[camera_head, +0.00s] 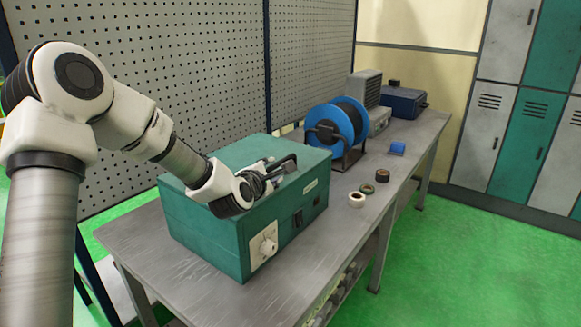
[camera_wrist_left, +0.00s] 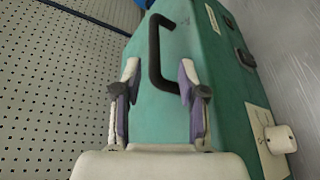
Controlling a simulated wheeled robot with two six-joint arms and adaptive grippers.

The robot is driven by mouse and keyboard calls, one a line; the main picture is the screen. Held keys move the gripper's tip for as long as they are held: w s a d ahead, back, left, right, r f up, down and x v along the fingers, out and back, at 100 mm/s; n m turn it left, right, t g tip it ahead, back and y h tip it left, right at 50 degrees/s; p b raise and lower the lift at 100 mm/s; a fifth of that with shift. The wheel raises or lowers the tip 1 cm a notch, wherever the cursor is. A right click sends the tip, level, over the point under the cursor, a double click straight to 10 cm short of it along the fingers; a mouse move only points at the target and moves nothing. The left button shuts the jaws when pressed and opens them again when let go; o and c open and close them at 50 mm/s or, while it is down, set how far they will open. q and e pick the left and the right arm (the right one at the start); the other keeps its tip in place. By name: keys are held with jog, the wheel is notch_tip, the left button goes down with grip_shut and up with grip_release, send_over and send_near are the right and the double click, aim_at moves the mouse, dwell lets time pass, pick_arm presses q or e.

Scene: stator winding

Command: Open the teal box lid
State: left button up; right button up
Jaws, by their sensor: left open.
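The teal box (camera_head: 215,222) stands on the workbench with its lid shut. Its front has a white plate with a knob (camera_head: 268,247) and dark latches (camera_head: 299,218). A black handle (camera_wrist_left: 154,50) is on the lid. My left gripper (camera_head: 280,170) is over the lid at the handle, partly hidden by its own wrist in the head view. In the left wrist view my left gripper (camera_wrist_left: 160,75) is open, with the near end of the handle showing between its fingertips. I cannot tell whether the fingers touch the lid. My right gripper is not in view.
On the grey workbench (camera_head: 300,285), a blue cable reel (camera_head: 322,128) stands behind the box, with a dark blue case (camera_head: 402,102) farther back. Small tape rolls (camera_head: 357,199) and a small blue block (camera_head: 397,147) lie to the right. A pegboard wall (camera_head: 200,60) is close behind.

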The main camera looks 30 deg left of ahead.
aim_at(280, 163)
pick_arm(q)
jog(key=w, duration=0.2)
jog(key=shift+w+a+f+n, duration=0.2)
jog(key=shift+w+a+n, duration=0.1)
jog(key=shift+a, duration=0.05)
jog(key=shift+w+r+p, duration=0.45)
jog(key=shift+w+p, duration=0.05)
jog(key=shift+p, duration=0.25)
jog(key=x, duration=0.5)
jog(key=shift+w+a+f+p, duration=0.1)
jog(key=shift+a+f+p, duration=0.05)
jog(key=shift+f+p, duration=0.3)
jog(key=shift+s+r, duration=0.25)
jog(key=shift+s, duration=0.1)
grip_shut()
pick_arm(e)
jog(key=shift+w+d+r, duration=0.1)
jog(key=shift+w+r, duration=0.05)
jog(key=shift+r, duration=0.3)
